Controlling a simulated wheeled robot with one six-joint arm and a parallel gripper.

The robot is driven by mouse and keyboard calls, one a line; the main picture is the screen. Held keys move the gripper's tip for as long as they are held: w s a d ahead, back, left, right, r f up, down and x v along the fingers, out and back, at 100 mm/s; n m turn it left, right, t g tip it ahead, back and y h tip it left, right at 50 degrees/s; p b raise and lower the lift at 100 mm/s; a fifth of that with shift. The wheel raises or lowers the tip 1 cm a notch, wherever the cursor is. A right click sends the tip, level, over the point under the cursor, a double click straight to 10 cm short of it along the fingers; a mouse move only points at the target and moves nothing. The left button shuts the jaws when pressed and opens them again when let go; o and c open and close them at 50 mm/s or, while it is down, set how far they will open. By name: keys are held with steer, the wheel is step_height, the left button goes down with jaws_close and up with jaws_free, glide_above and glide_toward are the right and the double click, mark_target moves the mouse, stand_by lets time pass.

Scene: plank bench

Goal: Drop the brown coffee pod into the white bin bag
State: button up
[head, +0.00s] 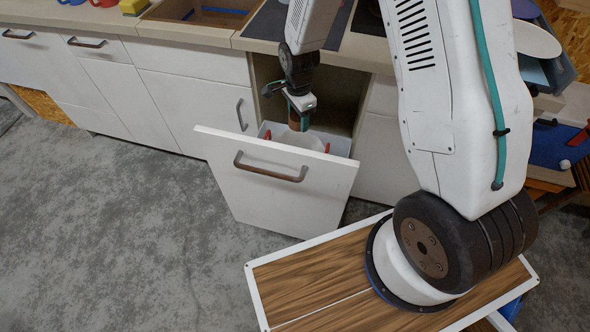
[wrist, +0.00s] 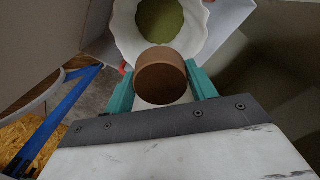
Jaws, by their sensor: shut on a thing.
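My gripper (wrist: 161,90) is shut on the brown coffee pod (wrist: 161,76), with a teal finger on each side of it in the wrist view. In the head view my gripper (head: 301,117) hangs over the pulled-out drawer, and the brown pod (head: 294,121) shows small between its fingers. The white bin bag (wrist: 122,31) lies below and beyond the pod, open at the top with a wavy rim. Something green is inside the bag. In the head view the bag (head: 300,140) shows inside the drawer, mostly hidden by the front panel. The pod is above the bag's near side.
The drawer front (head: 275,187) is white with a brown handle. Red clips (head: 327,147) show at the bag's sides. Grey floor (head: 100,220) lies clear at left.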

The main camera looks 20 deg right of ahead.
steer(key=f, duration=0.1)
steer(key=d+f, duration=0.1)
steer(key=f, duration=0.1)
steer(key=shift+f, duration=1.05)
steer(key=o, duration=1)
steer(key=shift+o, duration=0.2)
step_height(320, 180, up, 8)
steer(key=shift+f, duration=0.1)
